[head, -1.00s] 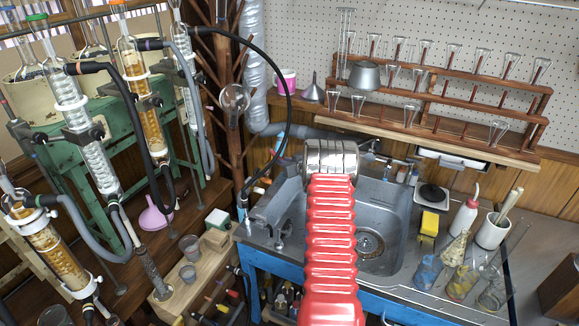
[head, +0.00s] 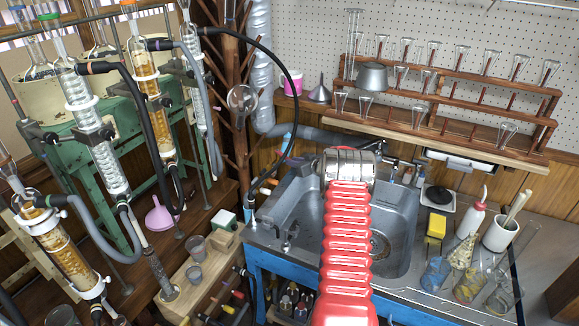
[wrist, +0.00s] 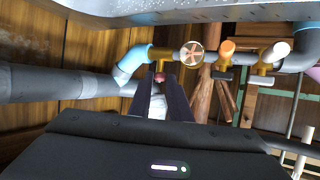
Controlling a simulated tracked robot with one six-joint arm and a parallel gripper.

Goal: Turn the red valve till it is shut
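In the wrist view, a small dark red knob (wrist: 161,78) sits on a brass fitting (wrist: 161,54) of the pipe, beside a light blue elbow; it looks like the red valve's handle, seen nearly end-on. The dark fingers of my gripper (wrist: 160,75) are apart, with the knob between or just beyond their tips. I cannot tell whether they touch it.
An orange handle (wrist: 227,46) and a white handle (wrist: 281,48) follow further right. The sink (head: 400,240) lies under my arm; glassware (head: 470,275) stands right of it.

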